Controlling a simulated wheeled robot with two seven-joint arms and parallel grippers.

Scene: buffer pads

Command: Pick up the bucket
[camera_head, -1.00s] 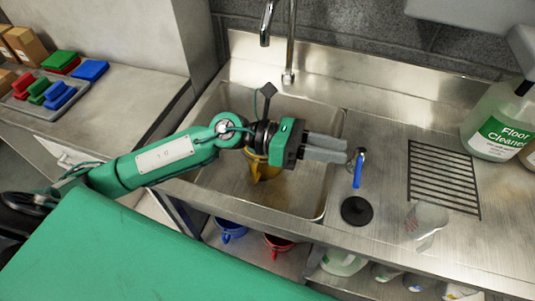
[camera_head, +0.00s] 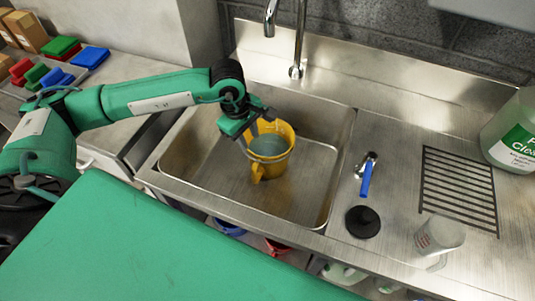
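My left gripper (camera_head: 249,138) points down at the bucket's left rim. Its fingers look apart, one near the outside of the rim and one over the inside; whether they touch the rim I cannot tell. My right gripper is out of view.
The steel sink (camera_head: 315,190) has walls around the bucket, and a faucet (camera_head: 298,45) rises behind it. On the right counter are a blue-handled valve (camera_head: 366,178), a black disc (camera_head: 362,222), a drain grate (camera_head: 458,188), a clear cup (camera_head: 438,236) and a cleaner bottle (camera_head: 515,135).

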